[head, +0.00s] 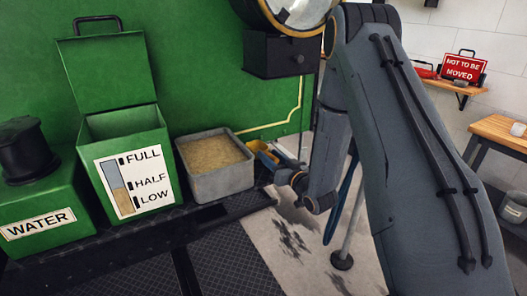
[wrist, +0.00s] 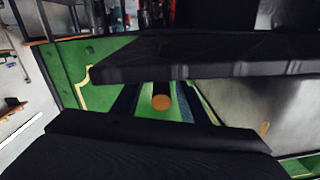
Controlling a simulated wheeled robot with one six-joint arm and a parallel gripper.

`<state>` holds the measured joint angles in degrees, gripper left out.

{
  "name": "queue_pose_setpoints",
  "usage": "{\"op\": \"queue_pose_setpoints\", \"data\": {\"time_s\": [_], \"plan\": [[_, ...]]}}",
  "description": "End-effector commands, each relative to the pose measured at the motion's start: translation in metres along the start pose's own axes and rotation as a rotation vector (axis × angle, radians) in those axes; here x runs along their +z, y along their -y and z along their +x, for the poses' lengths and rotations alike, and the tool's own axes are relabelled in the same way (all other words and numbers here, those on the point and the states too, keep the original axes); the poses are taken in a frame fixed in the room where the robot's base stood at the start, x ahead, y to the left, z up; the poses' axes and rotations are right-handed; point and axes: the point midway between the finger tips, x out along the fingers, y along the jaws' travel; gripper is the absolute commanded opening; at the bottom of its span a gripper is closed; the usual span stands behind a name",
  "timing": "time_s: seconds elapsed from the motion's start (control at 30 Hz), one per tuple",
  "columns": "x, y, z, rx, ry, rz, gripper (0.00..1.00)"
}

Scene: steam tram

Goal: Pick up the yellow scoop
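The yellow scoop (head: 264,151) lies on the black running board, just right of the grey sand tray (head: 220,170) in the head view. My arm partly hides the area beside it. My gripper (head: 285,164) is close to the scoop's right side in the head view. In the wrist view its two dark fingers (wrist: 160,102) stand apart with a gap between them. A round orange-brown end shows in that gap; I cannot tell for sure whether it is the scoop's handle. Contact with the scoop cannot be seen.
A green sand box (head: 123,135) with its lid up and a level label stands left of the tray. A green water box (head: 40,215) is further left. The green tram side rises behind. A wooden table (head: 499,132) stands at right.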

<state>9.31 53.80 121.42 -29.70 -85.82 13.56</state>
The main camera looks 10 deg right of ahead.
Motion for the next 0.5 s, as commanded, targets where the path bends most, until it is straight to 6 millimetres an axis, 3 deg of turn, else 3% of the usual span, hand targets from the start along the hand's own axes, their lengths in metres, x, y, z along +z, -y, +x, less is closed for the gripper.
{"op": "queue_pose_setpoints", "data": {"time_s": [0.13,0.37,0.5], "plan": [[0.0001,-0.0001,-0.0002,0.000,0.000,0.000,0.40],[-0.0001,-0.0005,-0.0005,0.001,0.000,0.000,0.01],[-0.0006,-0.0006,-0.0004,0.001,-0.001,0.000,0.00]]}}
